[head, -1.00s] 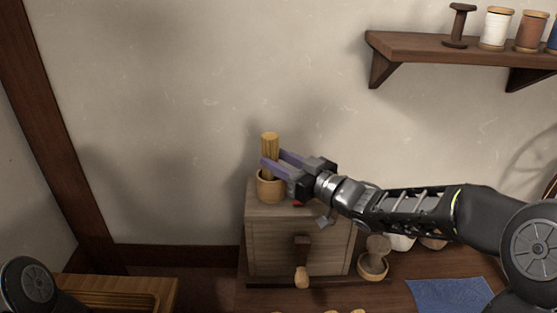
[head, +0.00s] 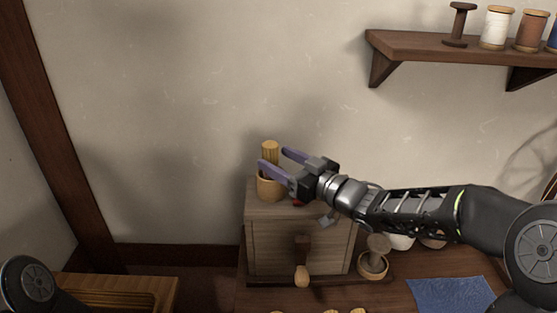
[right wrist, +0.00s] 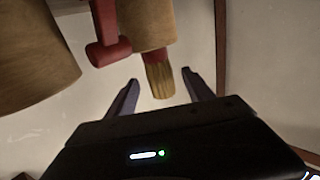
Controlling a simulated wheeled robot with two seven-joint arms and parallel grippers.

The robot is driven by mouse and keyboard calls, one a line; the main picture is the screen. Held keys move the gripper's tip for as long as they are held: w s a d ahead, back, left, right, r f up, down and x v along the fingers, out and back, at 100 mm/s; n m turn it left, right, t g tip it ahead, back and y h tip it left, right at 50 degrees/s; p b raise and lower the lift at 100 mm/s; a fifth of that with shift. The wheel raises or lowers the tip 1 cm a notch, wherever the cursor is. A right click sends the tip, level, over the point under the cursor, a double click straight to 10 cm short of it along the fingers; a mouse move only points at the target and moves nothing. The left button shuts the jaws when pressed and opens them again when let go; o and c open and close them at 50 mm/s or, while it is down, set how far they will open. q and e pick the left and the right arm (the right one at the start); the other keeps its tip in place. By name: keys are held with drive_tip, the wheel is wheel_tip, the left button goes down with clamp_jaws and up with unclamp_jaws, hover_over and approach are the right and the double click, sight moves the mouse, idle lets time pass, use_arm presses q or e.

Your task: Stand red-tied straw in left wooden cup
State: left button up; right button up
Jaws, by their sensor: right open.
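The straw bundle (head: 270,151) stands roughly upright in the left wooden cup (head: 270,188), which sits on top of a wooden cabinet. Its red tie does not show in the head view. My right gripper (head: 274,157) is open, its purple fingers spread beside the straw at cup-rim height. In the right wrist view the straw (right wrist: 161,80) sticks out of the cup (right wrist: 148,25) between the open fingertips (right wrist: 160,79), with gaps on both sides. A second cup (right wrist: 35,55) shows large at the left there; my gripper hides it in the head view. My left gripper is out of view.
A red peg-like piece (right wrist: 105,45) stands between the cups in the wrist view. The cabinet (head: 275,240) has a front knob. A small wooden bowl (head: 373,265) and a blue cloth (head: 450,294) lie to the right. A shelf (head: 440,47) with spools hangs above.

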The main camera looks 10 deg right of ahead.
drive_tip(key=v, duration=0.7)
drive_tip(key=shift+s, duration=0.15)
idle(1.0)
